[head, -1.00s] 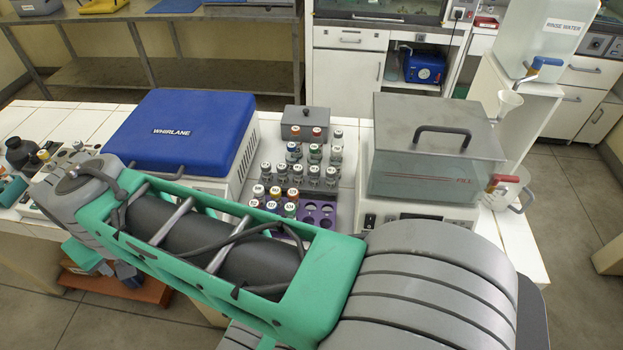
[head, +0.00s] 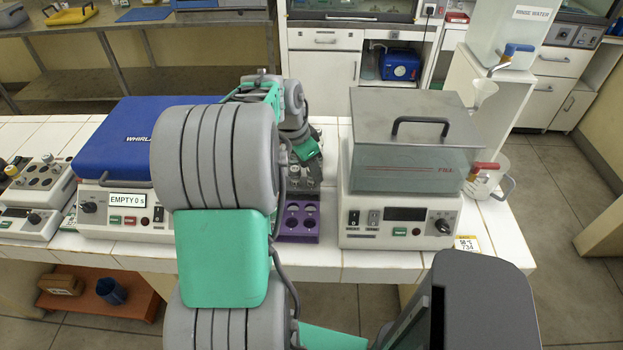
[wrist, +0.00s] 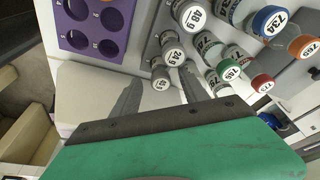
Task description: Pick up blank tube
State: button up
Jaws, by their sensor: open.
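My gripper (wrist: 160,76) is open in the wrist view, with its two grey fingers apart. A white-capped tube (wrist: 161,82) shows between the fingertips in the picture; I cannot tell whether it is touched. More white-capped tubes (wrist: 174,52) stand just beyond in the grey rack, with writing on their caps. Green, red, blue and orange caps stand to the right. I cannot make out any cap as blank. In the head view my arm hides most of the tubes, and the fingers are not clear.
A purple rack (wrist: 113,47) with empty holes lies left of the fingers; its front shows in the head view (head: 298,238). The blue-lidded centrifuge (head: 110,150) stands left of the racks, and the lidded water bath (head: 415,165) stands close on the right.

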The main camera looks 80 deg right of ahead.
aim_at(312, 182)
jog(key=shift+x, duration=1.25)
jog(key=shift+c, duration=0.3)
grip_shut()
